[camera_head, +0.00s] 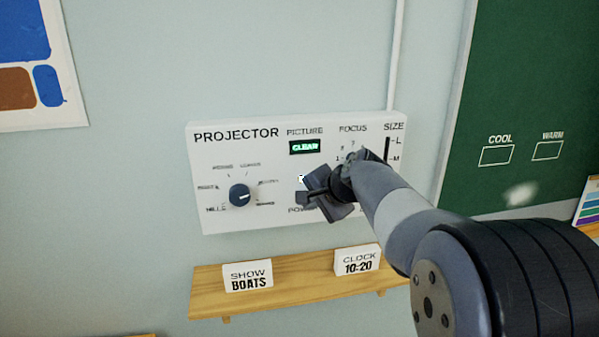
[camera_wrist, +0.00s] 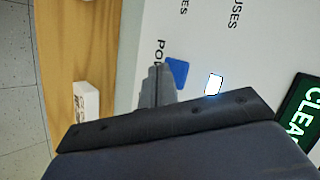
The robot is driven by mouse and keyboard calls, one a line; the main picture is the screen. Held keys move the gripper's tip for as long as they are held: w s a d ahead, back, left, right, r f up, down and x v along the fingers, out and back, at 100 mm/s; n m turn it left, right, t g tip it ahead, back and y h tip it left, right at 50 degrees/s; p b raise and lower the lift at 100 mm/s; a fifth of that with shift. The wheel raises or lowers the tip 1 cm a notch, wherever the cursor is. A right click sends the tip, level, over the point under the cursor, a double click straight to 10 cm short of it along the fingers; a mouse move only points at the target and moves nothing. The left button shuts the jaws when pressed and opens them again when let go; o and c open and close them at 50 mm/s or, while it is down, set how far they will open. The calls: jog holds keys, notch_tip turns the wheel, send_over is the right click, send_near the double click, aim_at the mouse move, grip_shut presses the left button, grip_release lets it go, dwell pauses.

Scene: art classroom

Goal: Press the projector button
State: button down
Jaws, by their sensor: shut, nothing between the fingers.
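The white projector panel (camera_head: 270,185) is on the wall, with a lit green "CLEAR" picture display (camera_head: 304,147). My gripper (camera_head: 310,197) is shut and empty in front of the panel's lower middle. In the wrist view, a blue button (camera_wrist: 177,73) shows just right of my shut fingertips (camera_wrist: 157,72), beside a partly covered label starting "PO". The fingers overlap its near edge in the picture; I cannot tell whether they touch it. A small lit white lamp (camera_wrist: 213,84) is beside the button and also shows in the head view (camera_head: 301,178). The gripper hides the button there.
A dark dial (camera_head: 240,194) is on the panel's left, and a size slider (camera_head: 387,148) on its right. My arm hides part of the focus area. Below, a wooden shelf (camera_head: 300,287) bears a "SHOW BOATS" card (camera_head: 248,276) and a "CLOCK 10:20" card (camera_head: 358,259).

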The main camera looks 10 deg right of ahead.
jog(key=shift+w, duration=0.15)
jog(key=shift+w, duration=0.3)
jog(key=shift+s, duration=0.1)
dwell(0.5)
jog(key=shift+s, duration=0.35)
jog(key=s+b, duration=0.2)
jog(key=s, duration=0.4)
dwell(0.3)
